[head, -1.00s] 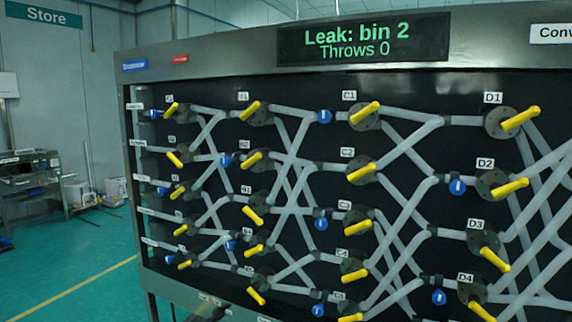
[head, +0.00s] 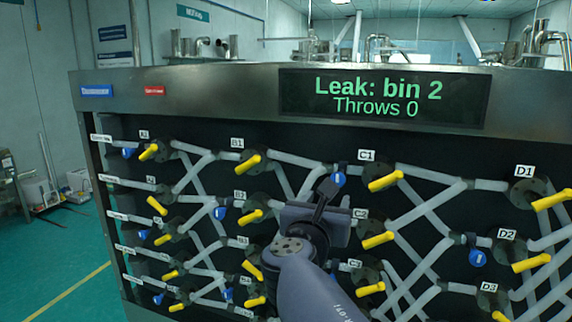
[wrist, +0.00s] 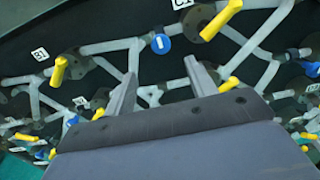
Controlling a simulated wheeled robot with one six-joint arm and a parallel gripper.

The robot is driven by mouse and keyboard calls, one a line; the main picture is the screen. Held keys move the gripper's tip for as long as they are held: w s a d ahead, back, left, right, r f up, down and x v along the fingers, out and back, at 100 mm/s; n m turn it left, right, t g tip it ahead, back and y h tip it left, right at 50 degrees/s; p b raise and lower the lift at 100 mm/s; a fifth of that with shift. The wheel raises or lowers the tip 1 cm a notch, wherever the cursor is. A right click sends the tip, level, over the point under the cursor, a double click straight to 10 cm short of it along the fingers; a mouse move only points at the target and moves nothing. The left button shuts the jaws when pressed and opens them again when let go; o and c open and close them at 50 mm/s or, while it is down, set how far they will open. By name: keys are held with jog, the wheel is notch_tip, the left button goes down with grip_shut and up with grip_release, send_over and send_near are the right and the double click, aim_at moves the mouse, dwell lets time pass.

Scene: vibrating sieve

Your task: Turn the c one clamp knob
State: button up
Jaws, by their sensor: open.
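The C1 label (head: 367,156) marks a dark round valve with a yellow lever (head: 386,181). A blue knob (head: 338,180) with a white mark sits on the pipe left of that valve; it also shows in the wrist view (wrist: 161,43). My gripper (head: 326,192) is raised in front of the panel, just below the blue knob in the head view. In the wrist view my gripper (wrist: 160,58) is open and empty, with the blue knob framed between and beyond its fingertips. I see no contact. The C1 lever (wrist: 221,20) is right of the fingers.
The black panel carries rows of white pipes, yellow levers and other blue knobs. The B1 lever (head: 248,164) is to the left, the C2 lever (head: 378,240) below right. A display (head: 382,99) reads "Leak: bin 2, Throws 0". Open green floor (head: 50,260) is at left.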

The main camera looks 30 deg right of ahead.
aim_at(337, 179)
jog(key=x, duration=1)
jog(key=shift+w+d+p, duration=0.25)
jog(key=shift+p, duration=0.1)
jog(key=c, duration=0.9)
jog(key=shift+c, duration=0.2)
